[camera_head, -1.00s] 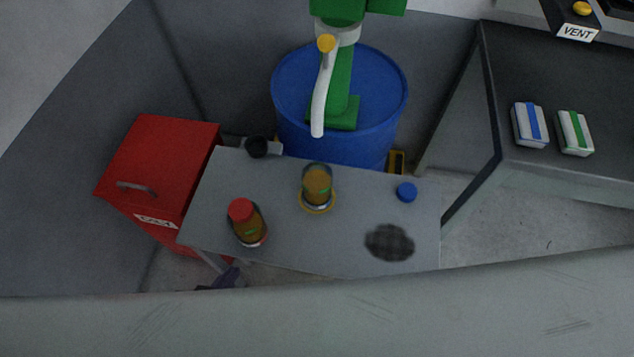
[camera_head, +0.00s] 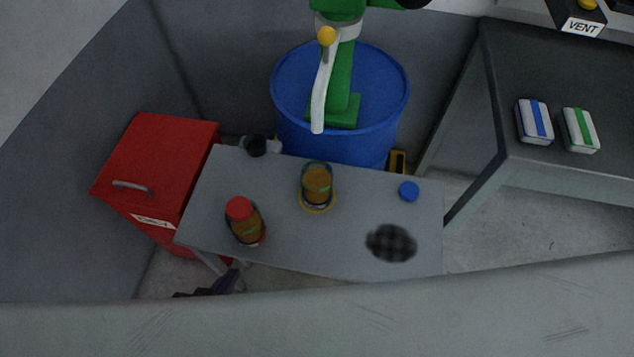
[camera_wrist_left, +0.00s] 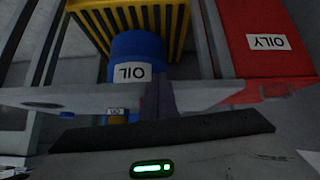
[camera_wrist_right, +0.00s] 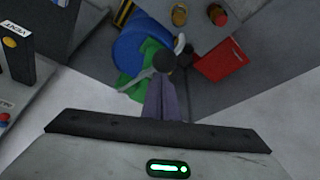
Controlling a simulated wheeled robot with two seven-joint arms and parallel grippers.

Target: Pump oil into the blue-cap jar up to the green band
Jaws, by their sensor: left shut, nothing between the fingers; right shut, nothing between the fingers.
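The uncapped jar (camera_head: 317,183) stands upright on a yellow ring on the grey table, below the pump's white spout (camera_head: 319,100). It holds brown oil and shows a green band; I cannot tell the oil level against the band. The blue cap (camera_head: 409,191) lies apart at the table's right. The green pump (camera_head: 345,90) stands on the blue oil drum (camera_head: 290,100). My left gripper (camera_head: 232,277) is shut and empty by the table's front left edge. My right gripper (camera_wrist_right: 168,85) is shut and empty, pointing towards dark round shapes near the pump; contact is unclear.
A red-capped jar (camera_head: 243,222) stands left of the open jar. A dark patch (camera_head: 391,243) marks the table's front right. A red bin (camera_head: 160,160) stands left. Two boxes, blue-striped (camera_head: 534,121) and green-striped (camera_head: 579,130), lie on the right bench (camera_head: 550,175).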

